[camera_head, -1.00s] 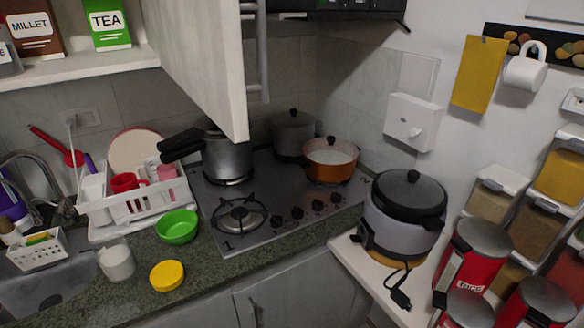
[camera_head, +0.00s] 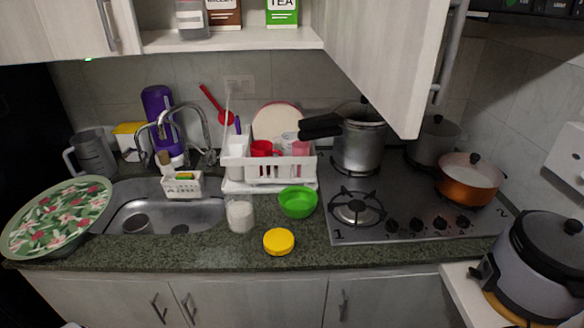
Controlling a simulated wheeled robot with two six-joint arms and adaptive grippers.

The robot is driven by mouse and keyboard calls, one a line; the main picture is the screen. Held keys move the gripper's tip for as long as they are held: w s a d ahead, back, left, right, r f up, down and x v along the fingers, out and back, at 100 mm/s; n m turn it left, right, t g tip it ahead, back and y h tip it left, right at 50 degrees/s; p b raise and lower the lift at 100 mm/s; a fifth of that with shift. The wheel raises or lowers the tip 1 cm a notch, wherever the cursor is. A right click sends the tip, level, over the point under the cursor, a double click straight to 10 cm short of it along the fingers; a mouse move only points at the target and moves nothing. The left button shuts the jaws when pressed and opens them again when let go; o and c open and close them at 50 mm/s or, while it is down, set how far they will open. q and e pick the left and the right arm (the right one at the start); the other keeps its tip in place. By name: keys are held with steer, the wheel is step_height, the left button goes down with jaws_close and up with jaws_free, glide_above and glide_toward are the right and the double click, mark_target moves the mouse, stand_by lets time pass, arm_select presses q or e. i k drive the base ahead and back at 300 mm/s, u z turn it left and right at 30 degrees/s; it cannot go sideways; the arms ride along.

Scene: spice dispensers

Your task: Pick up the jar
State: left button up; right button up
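A small clear jar (camera_head: 240,214) with white contents stands upright and open on the dark green counter, between the sink and a green bowl (camera_head: 298,202). A yellow round lid (camera_head: 279,241) lies on the counter in front, to the right of the jar and apart from it. Neither of my grippers shows in the head view.
A white dish rack (camera_head: 268,173) stands behind the jar. The sink (camera_head: 150,216) and a floral tray (camera_head: 58,218) are at left. The stove (camera_head: 400,212) with pots and a rice cooker (camera_head: 540,262) are at right. An open cabinet door (camera_head: 385,55) hangs above the stove.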

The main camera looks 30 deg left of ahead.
mark_target(239, 203)
steer(key=u, duration=1.45)
